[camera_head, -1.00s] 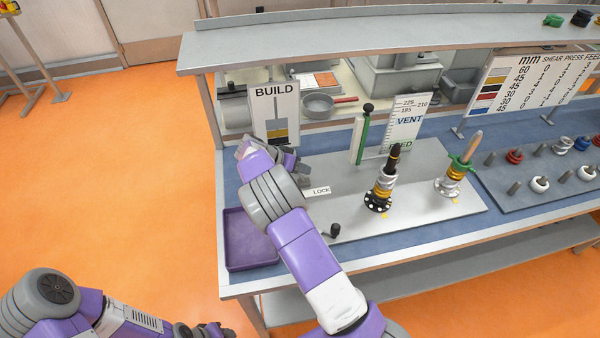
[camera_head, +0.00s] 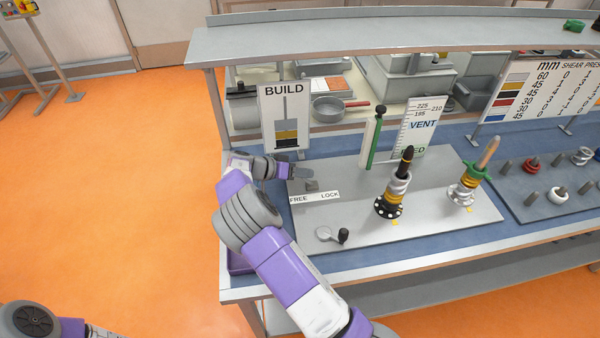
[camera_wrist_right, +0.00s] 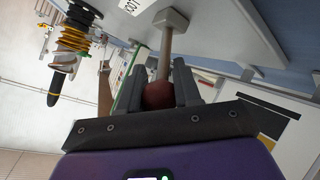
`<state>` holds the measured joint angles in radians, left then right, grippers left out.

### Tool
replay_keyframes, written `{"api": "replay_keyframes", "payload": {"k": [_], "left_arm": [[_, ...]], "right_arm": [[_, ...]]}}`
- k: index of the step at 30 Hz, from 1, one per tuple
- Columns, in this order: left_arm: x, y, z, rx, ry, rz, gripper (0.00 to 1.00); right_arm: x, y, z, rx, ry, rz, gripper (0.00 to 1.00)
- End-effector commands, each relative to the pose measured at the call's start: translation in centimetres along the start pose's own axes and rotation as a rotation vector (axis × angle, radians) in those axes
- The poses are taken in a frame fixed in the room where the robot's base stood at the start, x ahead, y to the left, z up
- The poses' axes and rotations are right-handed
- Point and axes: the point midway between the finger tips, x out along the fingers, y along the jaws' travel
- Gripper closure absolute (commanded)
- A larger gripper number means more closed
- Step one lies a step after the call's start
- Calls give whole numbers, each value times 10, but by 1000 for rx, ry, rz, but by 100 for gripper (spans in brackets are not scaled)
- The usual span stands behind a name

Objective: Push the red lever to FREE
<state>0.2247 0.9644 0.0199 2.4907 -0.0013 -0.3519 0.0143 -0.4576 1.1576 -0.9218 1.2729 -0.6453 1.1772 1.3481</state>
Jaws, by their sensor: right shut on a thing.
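The lever's red knob (camera_wrist_right: 158,95) shows dark red in the right wrist view, between the fingers of my right gripper (camera_wrist_right: 160,88). Its grey shaft (camera_wrist_right: 166,52) runs up to a grey pivot block (camera_wrist_right: 171,20). In the head view the pivot block (camera_head: 312,186) sits on the grey plate behind the FREE LOCK label (camera_head: 315,197). My right gripper (camera_head: 301,172) is there, shut on the knob, to the upper left of the block. The knob and most of the shaft are hidden in the head view. My left gripper is out of view.
A BUILD sign (camera_head: 286,118) stands just behind my right gripper. A green-and-white column (camera_head: 373,140), a black-topped ring stack (camera_head: 396,185) and a second stack (camera_head: 470,178) stand to the right. A small crank (camera_head: 333,236) lies in front. A purple tray (camera_head: 238,262) is partly hidden by my arm.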

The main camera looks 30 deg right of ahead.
Motion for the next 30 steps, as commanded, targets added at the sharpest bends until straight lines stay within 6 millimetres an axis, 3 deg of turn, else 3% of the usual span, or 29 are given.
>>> {"api": "replay_keyframes", "payload": {"k": [2, 3, 7, 17, 30], "left_arm": [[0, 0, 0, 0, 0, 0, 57], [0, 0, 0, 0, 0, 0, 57], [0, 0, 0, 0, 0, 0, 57], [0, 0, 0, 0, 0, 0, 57], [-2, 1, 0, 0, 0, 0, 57]], "right_arm": [[0, -1, 2, -5, -1, 0, 100], [0, -1, 2, -5, -1, 0, 62], [0, -1, 2, -5, -1, 0, 42], [-3, -1, 1, -3, -1, -2, 42], [-67, -1, 1, -4, 0, -2, 42]]}}
